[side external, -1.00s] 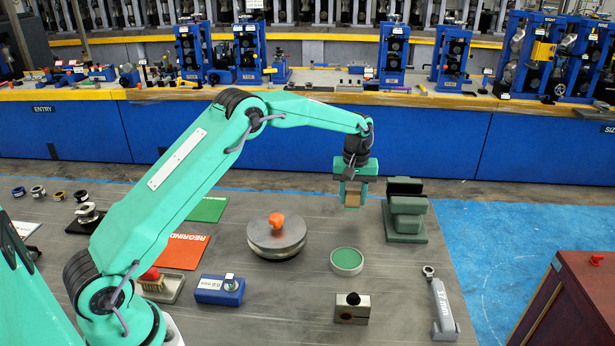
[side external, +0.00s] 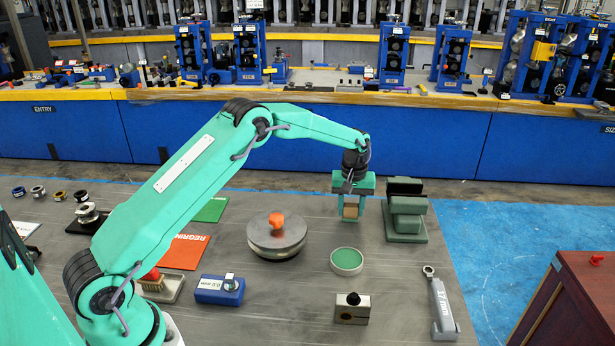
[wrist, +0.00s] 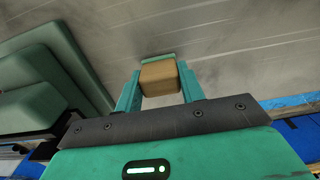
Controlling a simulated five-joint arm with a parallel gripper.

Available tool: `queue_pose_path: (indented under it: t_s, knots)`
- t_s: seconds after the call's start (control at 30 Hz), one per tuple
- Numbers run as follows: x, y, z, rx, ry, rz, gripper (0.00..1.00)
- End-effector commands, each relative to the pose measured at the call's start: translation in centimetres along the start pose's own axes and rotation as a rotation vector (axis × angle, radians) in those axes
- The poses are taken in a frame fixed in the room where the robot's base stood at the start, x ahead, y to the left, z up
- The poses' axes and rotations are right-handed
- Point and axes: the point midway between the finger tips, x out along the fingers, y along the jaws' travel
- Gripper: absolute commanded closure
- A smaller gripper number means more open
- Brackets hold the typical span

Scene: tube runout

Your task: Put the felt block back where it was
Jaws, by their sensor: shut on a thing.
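The felt block (side external: 351,212) is a small tan block held between the fingers of my gripper (side external: 351,210). In the wrist view the block (wrist: 159,79) fills the gap between the two green fingers of my gripper (wrist: 158,90), with a thin green strip at its far edge. My gripper points down, just left of the dark green stepped stand (side external: 405,212) and behind the round green-topped dish (side external: 346,260). I cannot tell whether the block touches the grey surface.
A round metal weight (side external: 277,240) with an orange knob stands to the left. The stand (wrist: 45,75) is close on the left in the wrist view. Grey surface (side external: 310,200) is bare left of my gripper.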

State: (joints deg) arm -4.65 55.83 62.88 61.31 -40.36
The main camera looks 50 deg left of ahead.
Motion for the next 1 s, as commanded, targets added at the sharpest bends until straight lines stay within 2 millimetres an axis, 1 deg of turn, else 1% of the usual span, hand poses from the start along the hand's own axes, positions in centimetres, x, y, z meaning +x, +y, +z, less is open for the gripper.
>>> queue_pose_path:
  t_s: [0.2,0.23,0.3,0.33,0.63,0.77,0.87,1.0]
  knots:
    - [0.3,0.0,0.0,0.000,0.000,0.000,0.83]
    - [0.3,0.0,0.0,0.000,0.000,0.000,0.56]
    - [0.3,0.0,0.0,0.000,0.000,0.000,0.42]
    - [0.3,0.0,0.0,0.000,0.000,0.000,0.40]
    - [0.2,0.0,0.0,0.000,0.000,0.000,0.40]
    - [-0.2,0.0,0.0,0.000,0.000,0.000,0.40]
    - [-0.9,0.0,0.0,0.000,0.001,0.001,0.40]
    - [-2.4,0.0,0.0,0.000,0.002,0.001,0.40]
